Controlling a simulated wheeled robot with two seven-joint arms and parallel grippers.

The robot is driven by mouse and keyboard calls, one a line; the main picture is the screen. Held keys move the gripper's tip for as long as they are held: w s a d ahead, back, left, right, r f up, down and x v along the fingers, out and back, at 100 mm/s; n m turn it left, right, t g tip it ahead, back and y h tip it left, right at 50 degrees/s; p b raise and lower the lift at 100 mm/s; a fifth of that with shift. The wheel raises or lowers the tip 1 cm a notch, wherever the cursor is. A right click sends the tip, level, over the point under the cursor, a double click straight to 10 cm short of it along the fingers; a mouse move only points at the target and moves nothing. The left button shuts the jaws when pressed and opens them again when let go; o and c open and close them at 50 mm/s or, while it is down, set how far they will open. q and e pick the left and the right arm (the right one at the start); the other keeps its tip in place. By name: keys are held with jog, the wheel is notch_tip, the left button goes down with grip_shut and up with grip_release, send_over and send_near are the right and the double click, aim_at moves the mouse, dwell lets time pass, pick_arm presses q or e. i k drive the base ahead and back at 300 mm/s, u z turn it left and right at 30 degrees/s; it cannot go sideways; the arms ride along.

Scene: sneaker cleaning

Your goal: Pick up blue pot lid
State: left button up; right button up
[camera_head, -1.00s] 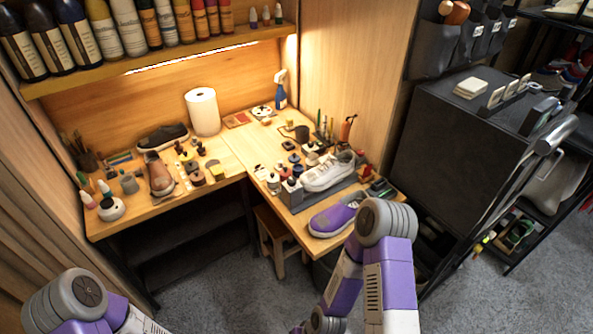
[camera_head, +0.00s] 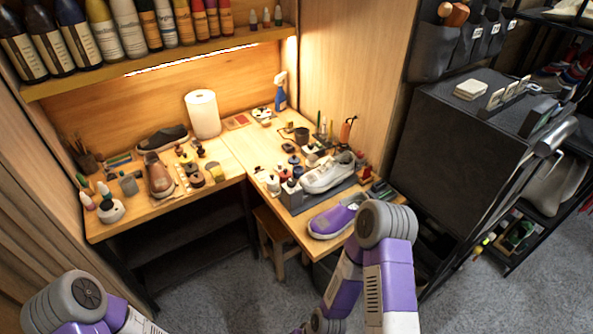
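Several small pots and jars stand in a cluster on the right part of the wooden workbench (camera_head: 234,156), behind and left of the white sneaker (camera_head: 327,173). Some have dark or bluish tops, such as a small bluish-topped pot (camera_head: 294,159). They are too small here to tell which one has the blue lid. Only upper links of my two arms show, at the lower left and lower middle right, in front of the bench. Neither gripper is in view.
A purple sneaker (camera_head: 336,217) lies at the bench's front right edge. A spray bottle (camera_head: 280,92) and paper towel roll (camera_head: 202,114) stand at the back. A stool (camera_head: 272,232) is under the bench. A dark cabinet (camera_head: 452,140) stands at the right.

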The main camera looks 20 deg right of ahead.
aim_at(294, 158)
jog(key=u, duration=0.35)
jog(key=i, duration=0.9)
jog(key=z, duration=0.25)
